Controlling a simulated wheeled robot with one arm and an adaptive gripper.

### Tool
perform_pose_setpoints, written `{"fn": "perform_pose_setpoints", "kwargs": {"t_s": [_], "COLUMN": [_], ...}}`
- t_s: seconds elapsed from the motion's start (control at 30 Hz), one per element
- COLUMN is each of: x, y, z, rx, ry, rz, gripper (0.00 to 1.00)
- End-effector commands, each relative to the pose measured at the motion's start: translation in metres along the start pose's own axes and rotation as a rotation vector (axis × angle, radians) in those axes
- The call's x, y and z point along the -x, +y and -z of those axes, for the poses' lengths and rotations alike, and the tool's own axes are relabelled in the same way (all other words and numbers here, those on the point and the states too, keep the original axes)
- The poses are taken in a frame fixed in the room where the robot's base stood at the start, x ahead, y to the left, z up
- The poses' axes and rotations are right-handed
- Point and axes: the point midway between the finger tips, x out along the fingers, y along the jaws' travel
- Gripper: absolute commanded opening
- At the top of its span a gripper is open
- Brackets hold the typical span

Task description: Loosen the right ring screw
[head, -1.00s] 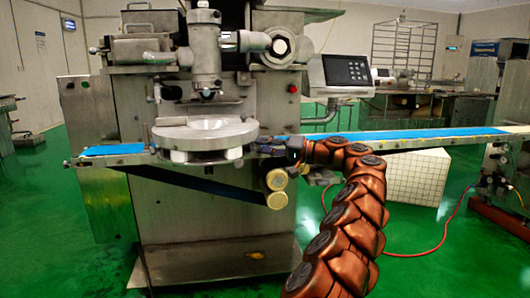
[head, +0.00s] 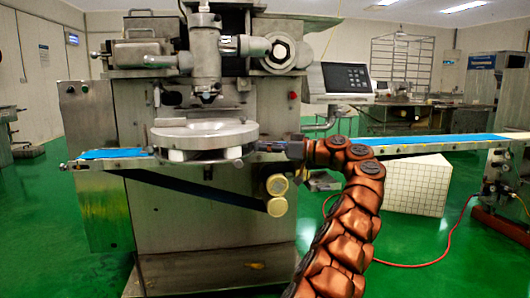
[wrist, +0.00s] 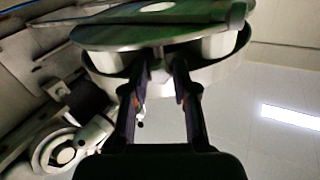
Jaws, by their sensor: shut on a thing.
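The round metal ring plate (head: 203,133) sits on the front of the machine in the head view. My gripper (head: 266,147) reaches its right edge from the right, at about the height of the conveyor. In the wrist view the two dark fingers of my gripper (wrist: 162,70) reach up to the ring's rim (wrist: 120,36), with a gap between them. They are shut on the right ring screw at that rim.
The blue conveyor belt (head: 430,143) runs to the right behind my arm. Two yellowish rollers (head: 277,194) hang below the gripper. A control display (head: 345,77) stands above right. A white gridded box (head: 412,186) is on the green floor. A red hose (head: 445,248) lies at right.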

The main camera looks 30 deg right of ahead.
Motion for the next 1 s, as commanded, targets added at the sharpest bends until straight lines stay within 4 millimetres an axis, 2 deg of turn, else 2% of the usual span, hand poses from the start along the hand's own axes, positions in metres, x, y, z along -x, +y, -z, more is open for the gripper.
{"fn": "perform_pose_setpoints", "kwargs": {"t_s": [0.2, 0.5, 1.0], "x": [0.0007, 0.0003, 0.0006], "y": [0.0019, 0.0016, 0.0023], "z": [-0.0038, -0.0023, -0.0016], "rx": [0.187, 0.367, 0.452], "ry": [-0.005, -0.003, -0.003], "rz": [-0.002, 0.0, -0.001], "gripper": [0.0, 0.0, 0.0]}}
